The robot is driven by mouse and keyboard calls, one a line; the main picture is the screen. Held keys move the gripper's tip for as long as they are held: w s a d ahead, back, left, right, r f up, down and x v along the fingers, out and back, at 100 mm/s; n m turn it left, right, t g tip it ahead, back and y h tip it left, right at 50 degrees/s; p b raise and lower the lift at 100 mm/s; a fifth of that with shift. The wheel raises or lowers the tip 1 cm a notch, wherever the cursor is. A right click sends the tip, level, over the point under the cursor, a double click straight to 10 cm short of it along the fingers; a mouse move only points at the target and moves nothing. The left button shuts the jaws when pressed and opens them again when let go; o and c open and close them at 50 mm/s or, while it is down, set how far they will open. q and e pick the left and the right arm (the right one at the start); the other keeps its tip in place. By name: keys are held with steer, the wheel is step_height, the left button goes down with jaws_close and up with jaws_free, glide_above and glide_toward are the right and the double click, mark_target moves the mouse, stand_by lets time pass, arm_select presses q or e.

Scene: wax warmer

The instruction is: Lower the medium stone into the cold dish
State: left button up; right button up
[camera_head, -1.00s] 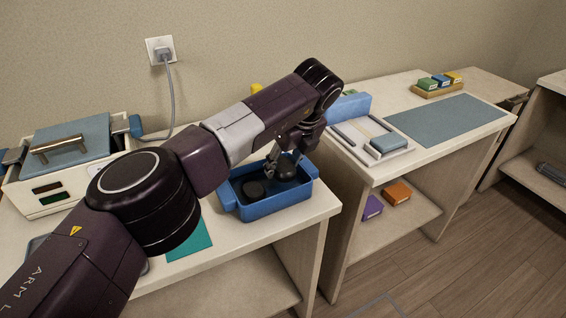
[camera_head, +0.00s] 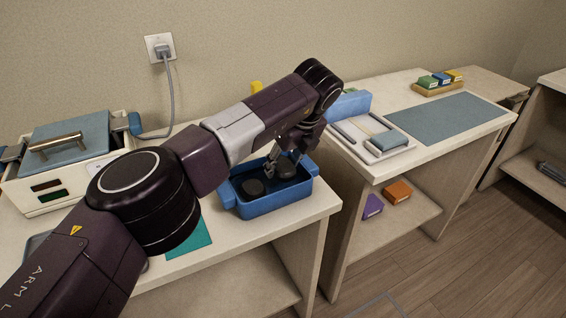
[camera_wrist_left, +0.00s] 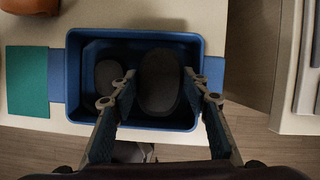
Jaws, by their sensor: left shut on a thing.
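The cold dish is a blue rectangular tub (camera_head: 272,206) at the right end of the near counter, and its rim (camera_wrist_left: 135,36) shows in the left wrist view. My left gripper (camera_head: 286,158) points down into it. Its fingers are shut on the sides of a dark, rounded stone (camera_wrist_left: 159,82), which I take as the medium stone; in the head view the stone (camera_head: 287,170) is low inside the dish's walls. Whether it touches the floor is unclear. A smaller dark stone (camera_head: 252,187) lies beside it on the left. My right gripper is out of view.
A teal mat (camera_head: 190,240) lies left of the dish. A white warmer with a blue lid (camera_head: 70,140) stands at the far left, its cord running to the wall socket. Across a gap, the right counter holds a white tray (camera_head: 362,146) and a grey-blue mat (camera_head: 447,120).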

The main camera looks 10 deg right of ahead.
mark_target(268, 183)
arm_select(q)
steer(key=shift+f+b, duration=1.1)
steer(key=shift+f, duration=0.3)
stand_by(0.4)
steer(key=o, duration=1.5)
steer(key=shift+c, duration=0.2)
